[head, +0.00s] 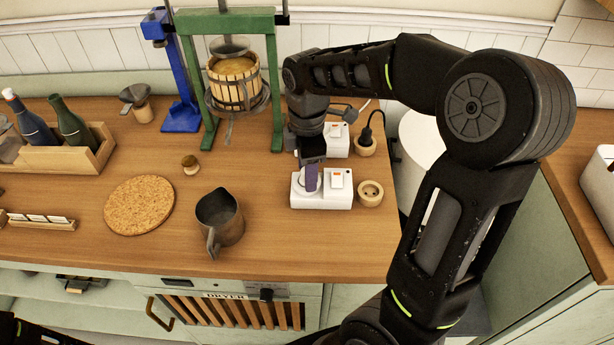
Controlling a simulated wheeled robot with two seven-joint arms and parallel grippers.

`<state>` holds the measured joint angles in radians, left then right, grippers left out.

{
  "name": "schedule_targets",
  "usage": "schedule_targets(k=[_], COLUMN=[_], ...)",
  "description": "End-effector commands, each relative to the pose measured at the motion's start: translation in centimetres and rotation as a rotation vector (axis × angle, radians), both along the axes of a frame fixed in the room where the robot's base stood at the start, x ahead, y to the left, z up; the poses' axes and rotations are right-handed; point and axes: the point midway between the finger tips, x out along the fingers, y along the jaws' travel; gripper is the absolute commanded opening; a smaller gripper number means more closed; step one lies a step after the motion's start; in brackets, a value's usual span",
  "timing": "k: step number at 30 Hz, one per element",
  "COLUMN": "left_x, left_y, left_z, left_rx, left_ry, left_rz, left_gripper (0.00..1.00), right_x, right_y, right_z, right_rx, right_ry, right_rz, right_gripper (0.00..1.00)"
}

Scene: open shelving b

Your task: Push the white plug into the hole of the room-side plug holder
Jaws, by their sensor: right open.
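My right gripper (311,184) is open and points down over the nearer white socket box (325,203), with its fingers at the box's left part. What looks like the white plug (302,184) sits in the socket there, mostly hidden by the fingers; I cannot tell whether they touch it. The room-side plug holder (371,190) is a small round wooden block just right of this box, with its dark holes uncovered. The far plug holder (366,149) has a black plug (367,134) with a cord standing in it. My left gripper is not in view.
A second white socket box (338,147) stands behind, close to my wrist. A metal pitcher (220,218), a cork mat (139,205) and a small wooden knob (190,164) lie to the left. The green press frame (276,90) rises behind. The counter in front of the box is clear.

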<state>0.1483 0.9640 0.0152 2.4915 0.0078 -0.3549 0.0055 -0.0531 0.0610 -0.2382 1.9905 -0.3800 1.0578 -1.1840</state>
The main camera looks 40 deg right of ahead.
Motion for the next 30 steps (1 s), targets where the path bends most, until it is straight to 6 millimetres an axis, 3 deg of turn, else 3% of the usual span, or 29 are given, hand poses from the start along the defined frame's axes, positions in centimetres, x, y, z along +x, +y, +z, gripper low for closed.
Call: schedule_targets(k=[11,30], left_x=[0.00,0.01], left_y=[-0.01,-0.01], left_z=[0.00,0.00], left_rx=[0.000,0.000], left_ry=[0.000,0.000], left_rz=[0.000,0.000], left_gripper=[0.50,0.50], right_x=[0.02,0.01], right_y=[0.01,0.02], right_z=[0.05,0.05], right_rx=[0.000,0.000], right_ry=[0.000,0.000], right_rz=[0.000,0.000], right_gripper=[0.49,0.00])
